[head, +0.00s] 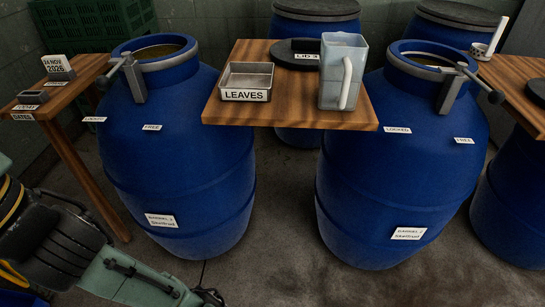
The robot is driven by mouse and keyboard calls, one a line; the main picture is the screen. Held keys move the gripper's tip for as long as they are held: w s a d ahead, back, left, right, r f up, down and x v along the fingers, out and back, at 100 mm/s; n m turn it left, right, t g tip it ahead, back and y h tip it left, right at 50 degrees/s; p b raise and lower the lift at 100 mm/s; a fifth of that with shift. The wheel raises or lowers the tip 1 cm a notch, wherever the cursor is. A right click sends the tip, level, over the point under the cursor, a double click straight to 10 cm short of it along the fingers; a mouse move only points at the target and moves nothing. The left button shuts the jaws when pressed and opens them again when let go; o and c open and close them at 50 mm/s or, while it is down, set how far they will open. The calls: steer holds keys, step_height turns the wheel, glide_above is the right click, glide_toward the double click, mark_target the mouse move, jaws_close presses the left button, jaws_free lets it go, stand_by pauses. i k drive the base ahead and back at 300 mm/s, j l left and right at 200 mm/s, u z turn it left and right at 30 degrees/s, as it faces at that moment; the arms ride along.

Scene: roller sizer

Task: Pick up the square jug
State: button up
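The square jug (343,72) is a pale, translucent, squared pitcher with a white handle on its front right side. It stands upright on the right part of a small wooden table board (290,115) between two blue barrels. My arm reaches in from the lower left. What seems to be my gripper (209,296) is a dark end piece at the bottom edge, partly cut off, far below and left of the jug. Its fingers are too unclear to tell whether they are open. Nothing touches the jug.
A metal tray labelled LEAVES (247,77) and a black lid (296,54) share the board with the jug. Open blue barrels with clamped rims stand left (180,150) and right (405,155) of it. Other wooden tables flank them. Bare floor (270,250) shows between the barrels.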

mark_target(343, 56)
steer(key=j+z, duration=0.25)
steer(key=z, duration=0.15)
steer(key=j+z, duration=0.2)
steer(key=z, duration=0.15)
steer(key=j+z, duration=0.25)
steer(key=z, duration=0.15)
steer(key=k, duration=0.05)
